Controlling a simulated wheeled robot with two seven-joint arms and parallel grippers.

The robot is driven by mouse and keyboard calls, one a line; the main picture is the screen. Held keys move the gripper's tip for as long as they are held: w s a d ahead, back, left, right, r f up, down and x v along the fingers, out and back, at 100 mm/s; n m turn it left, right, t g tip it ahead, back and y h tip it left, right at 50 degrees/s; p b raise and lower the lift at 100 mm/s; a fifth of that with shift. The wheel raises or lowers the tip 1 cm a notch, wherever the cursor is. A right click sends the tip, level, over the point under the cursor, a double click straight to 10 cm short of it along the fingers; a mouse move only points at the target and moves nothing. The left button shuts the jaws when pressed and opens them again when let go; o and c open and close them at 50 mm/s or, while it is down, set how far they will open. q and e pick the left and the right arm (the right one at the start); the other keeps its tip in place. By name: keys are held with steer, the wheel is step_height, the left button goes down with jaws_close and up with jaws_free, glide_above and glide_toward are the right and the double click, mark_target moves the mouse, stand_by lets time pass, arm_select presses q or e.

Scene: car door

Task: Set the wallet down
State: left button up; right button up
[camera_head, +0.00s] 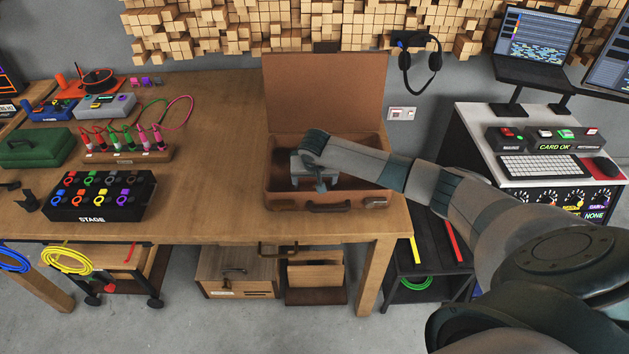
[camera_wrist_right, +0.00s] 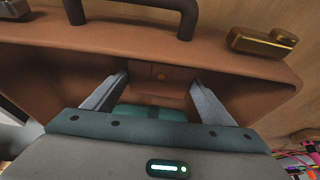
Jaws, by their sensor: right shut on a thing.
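My right gripper (camera_head: 318,186) reaches down into the open brown suitcase (camera_head: 325,80) on the wooden table. In the right wrist view, my right gripper (camera_wrist_right: 158,80) has its two grey fingers on either side of a brown wallet (camera_wrist_right: 160,74) with a small round snap, and is shut on it. The wallet is inside the case, close to the wall that carries the handle. Whether it touches the case floor cannot be told. In the head view the wallet cannot be made out. My left gripper is not in view.
The case's handle (camera_head: 330,208) faces the table's front edge. To the left stand a black STAGE box (camera_head: 98,196), a rack of coloured cables (camera_head: 125,155) and a green case (camera_head: 36,147). A white console (camera_head: 545,145) stands at the right.

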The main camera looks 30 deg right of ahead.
steer(key=shift+f, duration=0.2)
steer(key=o, duration=1.1)
steer(key=b+v, duration=0.1)
steer(key=v, duration=1.1)
steer(key=shift+b, duration=0.3)
steer(key=shift+r, duration=0.15)
